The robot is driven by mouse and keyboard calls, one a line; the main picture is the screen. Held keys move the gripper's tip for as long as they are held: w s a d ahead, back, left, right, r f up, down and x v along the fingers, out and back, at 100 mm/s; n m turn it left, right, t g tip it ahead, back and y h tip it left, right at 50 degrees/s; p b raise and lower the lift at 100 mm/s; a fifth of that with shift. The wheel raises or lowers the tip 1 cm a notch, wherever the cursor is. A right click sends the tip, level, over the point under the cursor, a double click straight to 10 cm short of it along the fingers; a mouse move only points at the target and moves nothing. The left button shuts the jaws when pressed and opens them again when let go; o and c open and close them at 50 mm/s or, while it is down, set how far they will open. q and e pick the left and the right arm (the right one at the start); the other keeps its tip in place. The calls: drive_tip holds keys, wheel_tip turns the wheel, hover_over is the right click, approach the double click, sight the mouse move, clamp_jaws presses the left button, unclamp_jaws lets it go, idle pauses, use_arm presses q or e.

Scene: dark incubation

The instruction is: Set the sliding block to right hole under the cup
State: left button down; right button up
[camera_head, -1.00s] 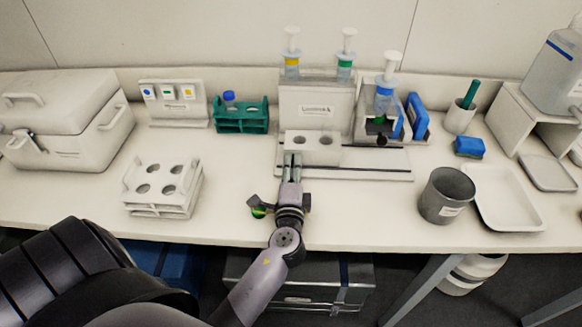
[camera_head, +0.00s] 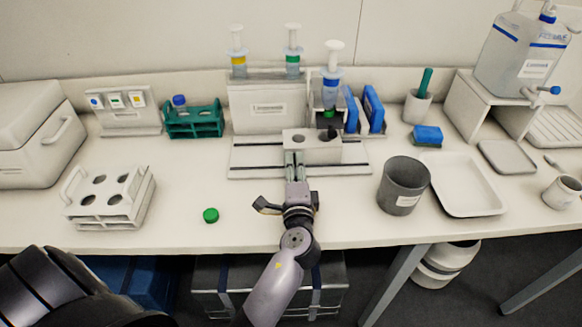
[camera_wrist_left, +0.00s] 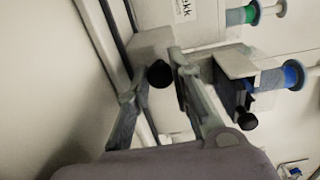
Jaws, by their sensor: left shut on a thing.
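The sliding block (camera_head: 313,150) is a pale block with two round holes on its top, on the dark-railed base (camera_head: 243,160). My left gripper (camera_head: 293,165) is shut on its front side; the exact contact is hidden. In the left wrist view my fingers (camera_wrist_left: 160,105) stand on either side of a black round knob. A blue-banded syringe-like vessel (camera_head: 331,85) with a green tip stands upright in its holder behind the block. The block's right hole lies just in front of and slightly left of that tip. My right gripper is out of view.
A dark grey cup (camera_head: 403,187) and white tray (camera_head: 468,188) stand to the right. A green cap (camera_head: 210,216) lies on the bench left of my gripper. A white rack (camera_head: 112,199) stands at left. Two more syringes stand behind the base. The front bench edge is clear.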

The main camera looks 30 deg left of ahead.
use_arm(q)
drive_tip(key=c, duration=1.8)
unclamp_jaws()
drive_tip(key=shift+o, duration=0.5)
drive_tip(key=v, duration=0.7)
drive_tip(key=shift+s+d, duration=0.15)
drive_tip(key=shift+s, duration=0.1)
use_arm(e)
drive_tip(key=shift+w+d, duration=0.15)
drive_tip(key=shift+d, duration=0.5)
use_arm(q)
drive_tip(key=shift+f, duration=0.1)
